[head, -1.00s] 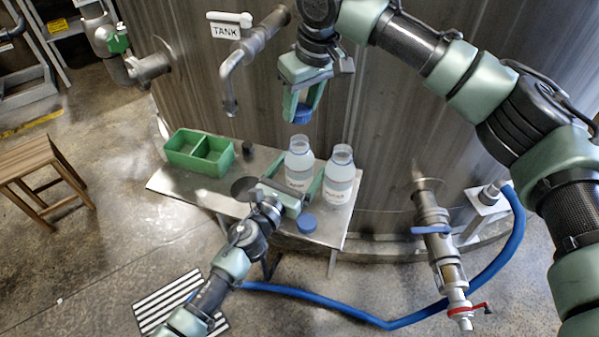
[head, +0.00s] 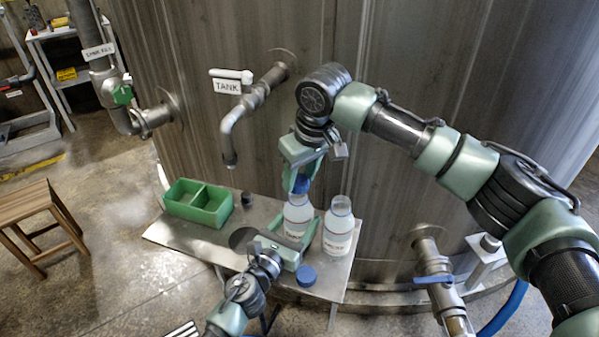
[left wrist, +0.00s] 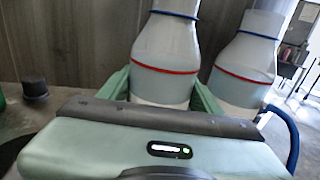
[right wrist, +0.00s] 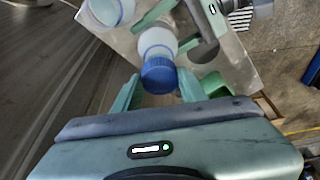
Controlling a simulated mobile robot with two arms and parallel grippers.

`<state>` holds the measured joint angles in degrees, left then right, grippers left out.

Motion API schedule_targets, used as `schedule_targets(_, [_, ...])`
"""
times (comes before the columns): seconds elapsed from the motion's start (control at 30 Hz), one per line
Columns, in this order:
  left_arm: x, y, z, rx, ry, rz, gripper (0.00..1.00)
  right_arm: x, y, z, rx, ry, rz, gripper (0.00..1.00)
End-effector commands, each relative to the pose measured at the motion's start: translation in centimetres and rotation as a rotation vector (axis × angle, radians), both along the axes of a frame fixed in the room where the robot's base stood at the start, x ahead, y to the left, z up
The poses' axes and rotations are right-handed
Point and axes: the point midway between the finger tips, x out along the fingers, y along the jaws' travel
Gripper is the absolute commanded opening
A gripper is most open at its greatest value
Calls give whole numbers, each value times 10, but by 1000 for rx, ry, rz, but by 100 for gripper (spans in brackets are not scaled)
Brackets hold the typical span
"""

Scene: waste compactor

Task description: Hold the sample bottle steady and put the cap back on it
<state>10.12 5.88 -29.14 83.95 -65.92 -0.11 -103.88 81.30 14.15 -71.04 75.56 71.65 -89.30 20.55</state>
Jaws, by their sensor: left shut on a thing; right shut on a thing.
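The sample bottle (head: 297,214) is white, with a label, and stands upright on the metal table; in the left wrist view (left wrist: 166,45) it shows a red and a blue line. My left gripper (head: 287,236) is shut on its lower body. My right gripper (head: 301,180) points down and is shut on a blue cap (head: 300,185) at the bottle's mouth. In the right wrist view the cap (right wrist: 159,75) sits between the fingertips, in line with the bottle neck (right wrist: 157,41). I cannot tell whether the cap touches the rim.
A second, uncapped bottle (head: 338,228) stands close to the right of the held one. Another blue cap (head: 306,275) lies near the table's front edge. A green divided tray (head: 198,204) and a small dark object (head: 246,199) are at the left. A tank pipe (head: 237,122) hangs behind.

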Motion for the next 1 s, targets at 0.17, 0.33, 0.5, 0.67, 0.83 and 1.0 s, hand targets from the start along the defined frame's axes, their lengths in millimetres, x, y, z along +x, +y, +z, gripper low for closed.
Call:
schedule_targets(0.17, [0, 0, 0, 0, 0, 0, 0, 0, 0, 0, 0, 0, 0, 5])
schedule_targets(0.33, [0, 0, 0, 0, 1, 0, 0, 0, 0, 0, 0, 0, 0, 5])
schedule_targets(0.5, [0, 0, 0, 0, 1, 0, 0, 0, 0, -2, 0, 1, 0, 5])
schedule_targets(0.67, [0, 0, 0, 0, 1, 0, 0, -1, 0, -12, 0, 3, 1, 5])
schedule_targets(0.83, [0, 0, 0, 0, 1, 0, 0, -1, 0, -18, -1, 2, 1, 5])
schedule_targets(1.0, [0, 0, 0, 0, 1, 0, 0, 0, 0, -18, 0, 1, 1, 5])
